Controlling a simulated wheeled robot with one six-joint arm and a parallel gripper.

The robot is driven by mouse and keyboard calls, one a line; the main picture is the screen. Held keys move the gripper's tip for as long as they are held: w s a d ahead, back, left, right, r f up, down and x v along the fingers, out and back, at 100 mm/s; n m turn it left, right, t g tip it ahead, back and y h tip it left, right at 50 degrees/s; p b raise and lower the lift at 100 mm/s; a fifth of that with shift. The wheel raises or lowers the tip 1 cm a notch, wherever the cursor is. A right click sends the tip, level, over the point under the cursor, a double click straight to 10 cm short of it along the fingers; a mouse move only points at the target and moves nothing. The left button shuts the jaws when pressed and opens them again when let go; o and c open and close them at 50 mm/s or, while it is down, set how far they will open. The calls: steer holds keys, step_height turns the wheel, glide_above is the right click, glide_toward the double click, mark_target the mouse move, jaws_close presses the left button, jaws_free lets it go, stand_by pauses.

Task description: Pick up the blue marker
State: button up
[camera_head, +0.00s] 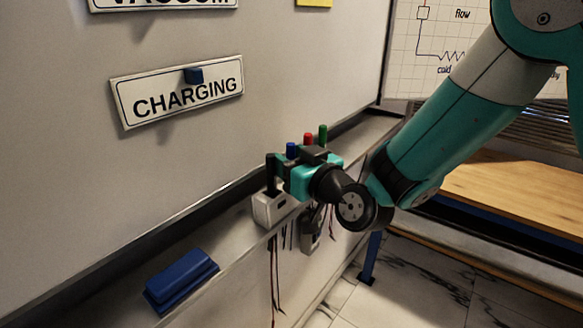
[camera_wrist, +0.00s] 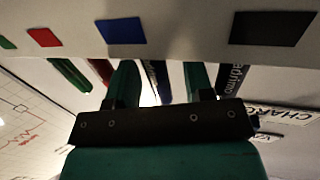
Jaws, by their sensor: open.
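The blue marker (camera_head: 292,149) stands in the marker holder (camera_head: 271,209) on the whiteboard ledge; its top shows just beyond my gripper in the head view. In the wrist view, the dark blue marker (camera_wrist: 161,82) lies between the two teal fingers of my gripper (camera_wrist: 160,72). The fingers are apart, one on each side of it, and I cannot tell whether either touches it. My gripper hides most of the marker's body in the head view.
Red (camera_head: 308,138) and green (camera_head: 322,132) markers stand beyond the blue one. A black marker (camera_wrist: 240,75) is on the other side, close to one finger. A blue eraser (camera_head: 181,279) lies on the ledge at lower left. The whiteboard (camera_head: 215,165) rises behind.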

jaws_close()
